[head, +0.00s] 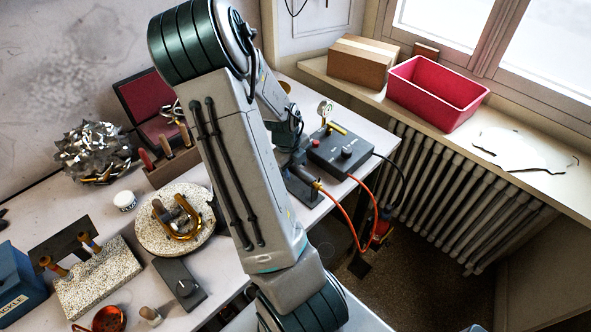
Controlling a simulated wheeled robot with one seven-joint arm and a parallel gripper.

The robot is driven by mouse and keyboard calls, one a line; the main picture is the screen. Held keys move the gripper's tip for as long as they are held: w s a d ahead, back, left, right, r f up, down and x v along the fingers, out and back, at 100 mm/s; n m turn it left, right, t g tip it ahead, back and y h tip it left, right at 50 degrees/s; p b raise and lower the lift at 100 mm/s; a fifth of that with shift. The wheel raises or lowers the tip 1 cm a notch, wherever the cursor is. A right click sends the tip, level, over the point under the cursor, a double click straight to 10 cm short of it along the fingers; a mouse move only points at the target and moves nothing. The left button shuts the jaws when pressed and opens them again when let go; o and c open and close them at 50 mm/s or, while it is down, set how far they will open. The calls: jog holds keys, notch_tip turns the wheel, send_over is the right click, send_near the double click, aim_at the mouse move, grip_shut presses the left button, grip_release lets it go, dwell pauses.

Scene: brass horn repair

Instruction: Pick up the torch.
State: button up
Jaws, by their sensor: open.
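An orange hose (342,209) leads to a small brass fitting, which looks like the torch's hose end (318,185), by a dark stand (303,192) near the table's right edge. The rest of the torch is hidden or too small to make out. My gripper (298,166) is just above the stand, very near the torch. Its dark jaws are open, but small and partly merged with what is behind them. I cannot tell whether they touch the torch or are around it.
A grey control box (341,150) with knobs stands right beside my gripper. A round slab (150,232) holds a brass U-bend (181,232). A speckled block (98,284) and a blue box (17,284) are at left. A red bin (436,93) is on the windowsill.

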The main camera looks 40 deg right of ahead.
jog(key=shift+d+f, duration=0.2)
jog(key=shift+f, duration=0.8)
jog(key=c, duration=1)
jog(key=shift+r, duration=0.15)
